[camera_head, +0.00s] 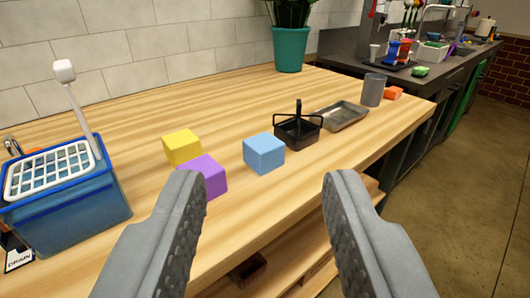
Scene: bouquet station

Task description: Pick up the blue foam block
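The blue foam block (264,153) is a light blue cube on the wooden counter, near the middle of the view. My gripper (263,190) is open and empty, with its two grey fingers spread wide in the foreground. The blue block appears between the fingers but farther away, beyond the fingertips. A purple block (204,176) sits to its left, partly hidden by the left finger. A yellow block (182,147) stands just behind the purple one.
A black handled basket (298,131) is close behind the blue block, to its right. A grey tray (343,116) and grey cup (373,90) lie farther right. A blue bin (70,208) stands at left, a potted plant (290,48) at the back. The counter's front edge (330,172) runs right of the block.

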